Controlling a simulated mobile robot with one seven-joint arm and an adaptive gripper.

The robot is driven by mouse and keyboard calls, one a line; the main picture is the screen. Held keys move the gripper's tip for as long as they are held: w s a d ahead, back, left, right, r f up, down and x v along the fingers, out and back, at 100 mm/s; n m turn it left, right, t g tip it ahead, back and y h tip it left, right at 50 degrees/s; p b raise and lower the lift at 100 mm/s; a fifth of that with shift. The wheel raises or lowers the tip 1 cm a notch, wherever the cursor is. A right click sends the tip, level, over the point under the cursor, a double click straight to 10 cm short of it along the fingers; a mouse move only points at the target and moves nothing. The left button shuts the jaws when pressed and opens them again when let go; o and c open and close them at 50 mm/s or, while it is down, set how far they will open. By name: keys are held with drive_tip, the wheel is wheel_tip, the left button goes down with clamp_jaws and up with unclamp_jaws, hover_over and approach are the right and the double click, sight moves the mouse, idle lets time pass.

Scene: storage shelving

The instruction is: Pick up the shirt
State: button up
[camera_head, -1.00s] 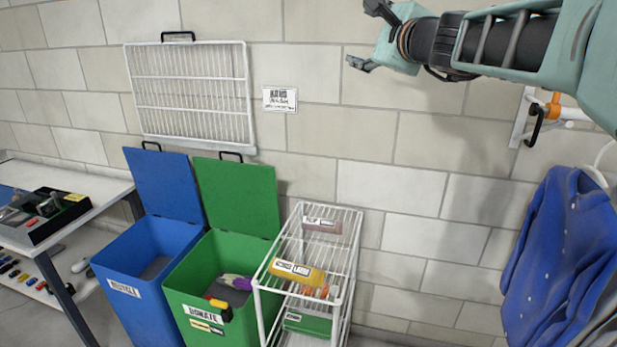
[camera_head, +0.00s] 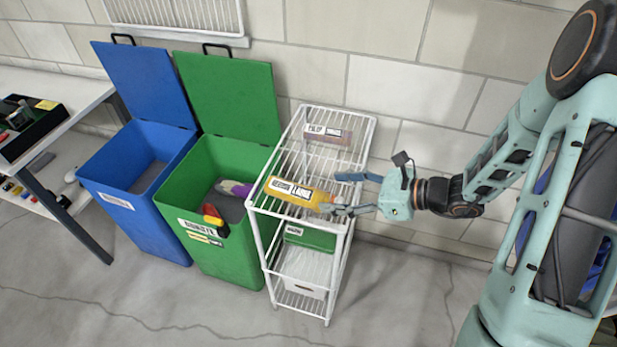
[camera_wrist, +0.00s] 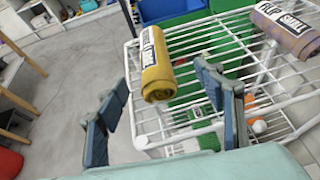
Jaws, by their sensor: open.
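A rolled yellow shirt with a white and black "LARGE" label (camera_head: 297,192) lies on the top of the white wire rack (camera_head: 352,153). It also shows in the wrist view (camera_wrist: 156,75), ahead of my fingers. A rolled purple-grey shirt labelled "SMALL" (camera_head: 328,134) lies farther back on the same top; it shows at the upper right of the wrist view (camera_wrist: 290,30). My gripper (camera_head: 345,194) is open and empty at the rack's right side, close to the yellow roll's right end. In the wrist view the two fingers (camera_wrist: 163,112) are spread wide apart.
A green bin (camera_head: 235,255) and a blue bin (camera_head: 150,237) with raised lids stand left of the rack. A table (camera_head: 70,95) is at far left. The rack's lower shelves hold a green item (camera_head: 310,238) and a white box (camera_head: 300,285). The floor in front is clear.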

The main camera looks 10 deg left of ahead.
sight(298, 191)
drive_tip(key=shift+s+a+f, duration=0.15)
drive_tip(key=shift+s+a, duration=0.15)
drive_tip(key=shift+a, duration=0.1)
drive_tip(key=x, duration=0.4)
drive_tip(key=shift+s, duration=0.15)
drive_tip(key=shift+x, duration=3.1)
drive_tip(key=shift+c, duration=0.2)
drive_tip(key=c, duration=1.3)
